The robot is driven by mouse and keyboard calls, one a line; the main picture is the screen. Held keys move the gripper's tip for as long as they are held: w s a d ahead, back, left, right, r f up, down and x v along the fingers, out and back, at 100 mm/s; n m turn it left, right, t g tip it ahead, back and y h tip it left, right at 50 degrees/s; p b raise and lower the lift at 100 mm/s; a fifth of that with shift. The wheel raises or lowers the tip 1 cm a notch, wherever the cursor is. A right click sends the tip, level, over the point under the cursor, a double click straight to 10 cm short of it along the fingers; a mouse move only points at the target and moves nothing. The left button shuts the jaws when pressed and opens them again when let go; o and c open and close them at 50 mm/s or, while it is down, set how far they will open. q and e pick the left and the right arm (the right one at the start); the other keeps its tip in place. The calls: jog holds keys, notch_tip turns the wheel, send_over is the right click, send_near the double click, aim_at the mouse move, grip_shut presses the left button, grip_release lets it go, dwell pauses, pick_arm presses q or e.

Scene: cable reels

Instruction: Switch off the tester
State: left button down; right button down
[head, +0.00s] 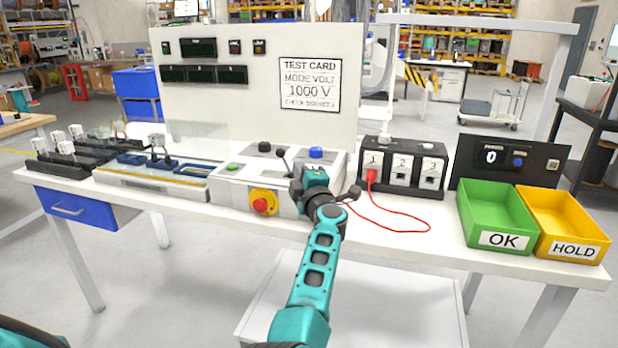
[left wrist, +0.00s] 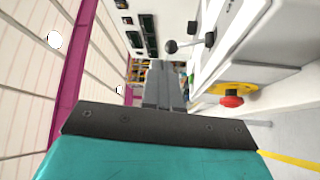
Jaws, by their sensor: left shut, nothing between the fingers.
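The tester is a white control box (head: 228,186) on the table, below a tall white panel (head: 215,120). Its front has a red mushroom button (head: 264,203) on a yellow plate, seen also in the left wrist view (left wrist: 231,100). On top are a green button (head: 233,167), a blue button (head: 316,153) and a lever with a dark ball (head: 281,153). The ball also shows in the left wrist view (left wrist: 171,46). My left gripper (head: 313,174) is over the box's right part, its fingertips hidden in the head view. In the left wrist view its fingers (left wrist: 165,78) are shut and empty.
A black socket block (head: 400,190) with a red plug and cable stands right of the box. Green (head: 490,247) and yellow (head: 563,255) bins sit further right. A clear cover (head: 190,145) and black connectors (head: 65,160) are on the left.

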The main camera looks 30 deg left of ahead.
pick_arm(q)
jog(key=v, duration=0.6)
jog(key=shift+r, duration=0.55)
jog(key=shift+s+d, duration=0.15)
jog(key=shift+d, duration=0.05)
